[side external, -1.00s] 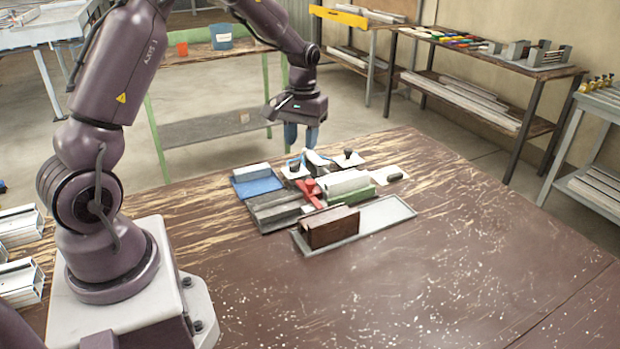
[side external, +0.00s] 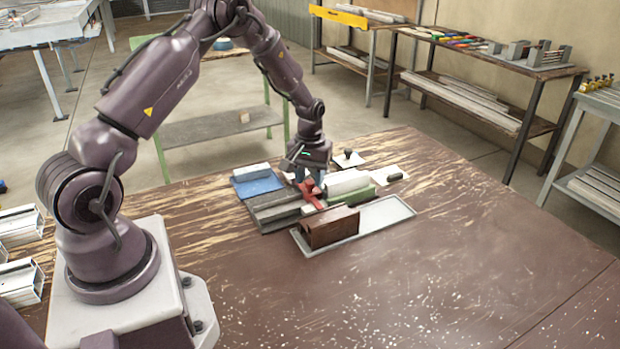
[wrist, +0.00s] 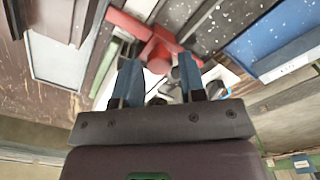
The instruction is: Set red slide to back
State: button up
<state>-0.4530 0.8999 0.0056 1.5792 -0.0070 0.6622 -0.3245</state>
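The red slide (side external: 312,195) sits among the clamp parts near the middle of the bench. My gripper (side external: 309,182) points down just above and behind its far end, partly hiding it in the side view. In the wrist view the red slide (wrist: 158,52) lies ahead of the fingertips. The two blue fingers of my gripper (wrist: 160,64) stand apart, with a red part showing between and beyond their tips. I cannot tell whether a finger touches it.
Grey profiles (side external: 272,208) lie left of the slide, and a white block (side external: 347,181) and green strip (side external: 357,195) to its right. A brown block (side external: 331,227) stands in a grey tray (side external: 385,214) in front. A blue tray (side external: 262,188) is at back left.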

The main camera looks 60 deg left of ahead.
jog(key=shift+f, duration=0.35)
grip_shut()
jog(key=s, duration=1.2)
jog(key=shift+s, duration=0.2)
grip_release()
jog(key=shift+w, duration=0.1)
jog(key=shift+r, duration=0.1)
